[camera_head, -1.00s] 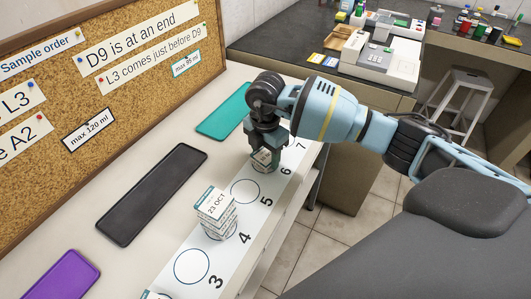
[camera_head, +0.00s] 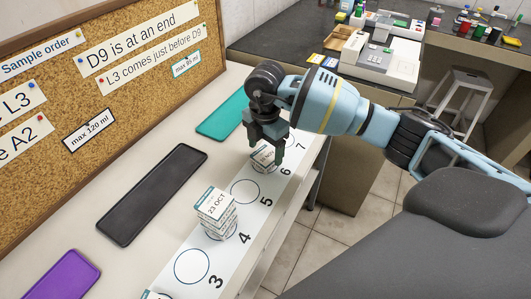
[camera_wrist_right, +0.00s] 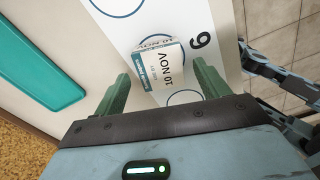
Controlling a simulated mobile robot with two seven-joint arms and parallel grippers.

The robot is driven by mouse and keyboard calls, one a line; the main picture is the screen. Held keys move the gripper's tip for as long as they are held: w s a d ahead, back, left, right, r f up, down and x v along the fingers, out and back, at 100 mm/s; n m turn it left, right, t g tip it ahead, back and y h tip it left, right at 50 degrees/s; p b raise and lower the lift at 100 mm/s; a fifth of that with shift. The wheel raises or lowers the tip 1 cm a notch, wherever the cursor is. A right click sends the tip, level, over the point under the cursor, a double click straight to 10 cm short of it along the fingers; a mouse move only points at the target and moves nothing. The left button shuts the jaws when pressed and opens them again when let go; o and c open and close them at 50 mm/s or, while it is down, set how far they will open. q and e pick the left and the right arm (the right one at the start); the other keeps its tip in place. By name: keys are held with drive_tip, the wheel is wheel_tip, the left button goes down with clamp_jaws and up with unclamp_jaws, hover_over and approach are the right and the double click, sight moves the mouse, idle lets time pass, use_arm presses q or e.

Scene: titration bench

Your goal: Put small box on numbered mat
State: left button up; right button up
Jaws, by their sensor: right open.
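The numbered mat (camera_head: 215,244) is a white strip with circles and numbers; 3 to 7 show in the head view. A small white box (camera_head: 263,157) with a date label stands on it beside the number 6. In the right wrist view this box (camera_wrist_right: 158,64) reads 10 NOV and partly covers its circle. My right gripper (camera_head: 266,146) is open just above the box, its fingers on either side and apart from it. It also shows in the right wrist view (camera_wrist_right: 160,85). My left gripper is out of view.
White boxes labelled 23 OCT (camera_head: 215,207) are stacked by number 4. Another box (camera_head: 154,295) is cut off at the bottom edge. Circles 3 and 5 are bare. Black (camera_head: 152,194), teal (camera_head: 223,113) and purple (camera_head: 61,276) trays lie left of the mat. A corkboard (camera_head: 60,170) stands behind.

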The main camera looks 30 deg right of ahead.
sight(265, 155)
wheel_tip(265, 155, up, 10)
drive_tip(key=shift+f, duration=0.25)
